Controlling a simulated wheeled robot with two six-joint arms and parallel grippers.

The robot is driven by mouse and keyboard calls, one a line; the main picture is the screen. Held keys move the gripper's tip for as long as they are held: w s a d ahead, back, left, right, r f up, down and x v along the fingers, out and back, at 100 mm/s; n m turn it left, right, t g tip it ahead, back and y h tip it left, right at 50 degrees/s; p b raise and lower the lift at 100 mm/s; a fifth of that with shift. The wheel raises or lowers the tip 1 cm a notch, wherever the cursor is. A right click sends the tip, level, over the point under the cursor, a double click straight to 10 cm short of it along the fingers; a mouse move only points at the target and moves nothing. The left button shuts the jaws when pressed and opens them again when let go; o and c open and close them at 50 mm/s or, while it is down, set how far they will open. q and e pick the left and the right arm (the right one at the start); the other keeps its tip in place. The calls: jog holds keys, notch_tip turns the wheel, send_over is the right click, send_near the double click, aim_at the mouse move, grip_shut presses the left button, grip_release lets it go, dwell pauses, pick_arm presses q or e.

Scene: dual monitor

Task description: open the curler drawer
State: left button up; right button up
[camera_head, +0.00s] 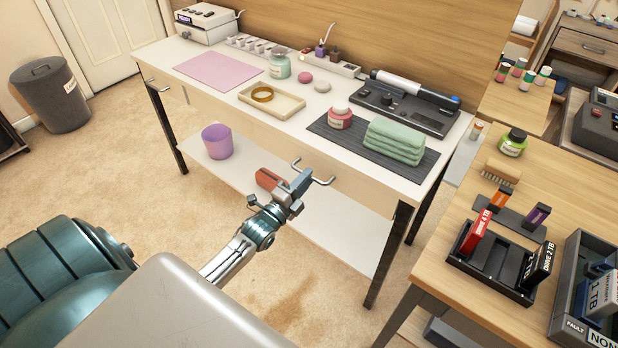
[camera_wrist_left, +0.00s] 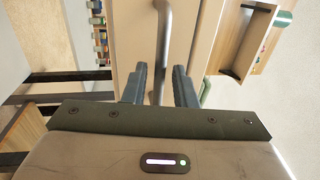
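The drawer front (camera_head: 348,188) is in the white table's apron, below the side with the curler (camera_head: 415,86), and looks shut. Its metal handle (camera_head: 322,181) is a bent bar. My left gripper (camera_head: 300,184) is at this handle in the head view. In the left wrist view the handle (camera_wrist_left: 163,45) runs between the two dark fingers of my left gripper (camera_wrist_left: 160,86). The fingers are apart, with gaps beside the bar. The drawer's inside is hidden. My right gripper is not in view.
A dark mat (camera_head: 330,131) with green towels (camera_head: 396,140) and a pink jar (camera_head: 340,117) lies above the drawer. A purple bin (camera_head: 217,141) and a partly hidden red object (camera_head: 267,179) are below the tabletop. A wooden table (camera_head: 565,190) stands at right. Carpet in front is clear.

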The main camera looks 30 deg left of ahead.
pick_arm(q)
jog(key=shift+x, duration=0.9)
jog(key=shift+c, duration=0.5)
grip_shut()
